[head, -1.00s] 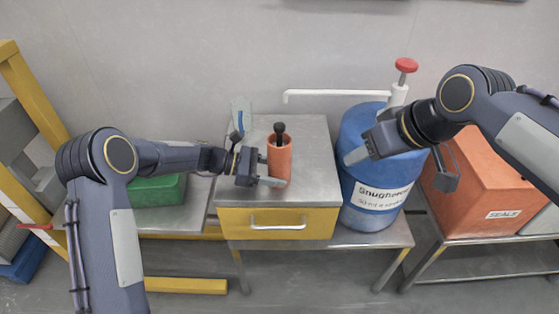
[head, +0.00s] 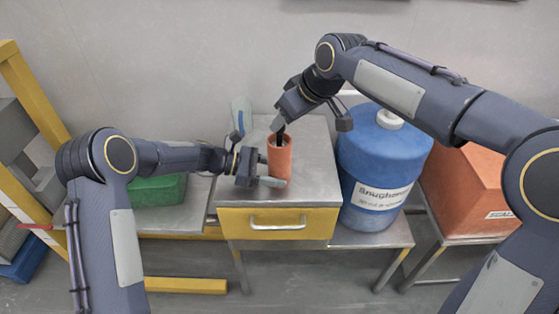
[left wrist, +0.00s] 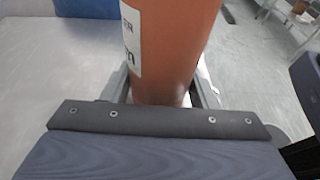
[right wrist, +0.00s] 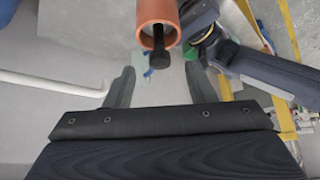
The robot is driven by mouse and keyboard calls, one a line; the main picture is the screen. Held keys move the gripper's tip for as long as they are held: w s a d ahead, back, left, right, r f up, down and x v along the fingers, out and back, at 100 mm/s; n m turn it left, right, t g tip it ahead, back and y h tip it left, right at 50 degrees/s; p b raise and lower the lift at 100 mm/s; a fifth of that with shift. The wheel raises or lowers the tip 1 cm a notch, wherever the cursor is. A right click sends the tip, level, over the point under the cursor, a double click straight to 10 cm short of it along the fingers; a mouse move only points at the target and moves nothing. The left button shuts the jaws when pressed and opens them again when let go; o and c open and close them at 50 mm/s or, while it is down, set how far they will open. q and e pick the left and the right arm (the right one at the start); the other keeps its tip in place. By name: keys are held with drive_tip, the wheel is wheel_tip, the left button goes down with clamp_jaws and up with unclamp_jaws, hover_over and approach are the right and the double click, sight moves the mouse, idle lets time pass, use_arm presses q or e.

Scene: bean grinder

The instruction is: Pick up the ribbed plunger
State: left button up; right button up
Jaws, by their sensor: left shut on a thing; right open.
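The dark plunger stands in an orange cylinder (head: 280,160) on the metal top of the yellow-drawer unit. In the right wrist view, the plunger's black knobbed end (right wrist: 160,58) sticks out of the orange rim; any ribs are not clear. My left gripper (head: 270,170) is shut on the orange cylinder, low on its side; the left wrist view also shows the cylinder (left wrist: 168,50) between the fingers. My right gripper (right wrist: 160,80) is open above the cylinder, with the knob close to the gap between its fingertips. In the head view the right gripper partly hides the plunger.
A blue drum (head: 380,160) stands right of the unit, with an orange box (head: 475,190) beyond it. A pale grey-blue tool (head: 241,112) is behind my left gripper. A green box (head: 158,190) is at left.

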drive_tip(key=x, duration=0.5)
drive_tip(key=shift+w+f, duration=0.1)
drive_tip(key=shift+f, duration=0.05)
clamp_jaws()
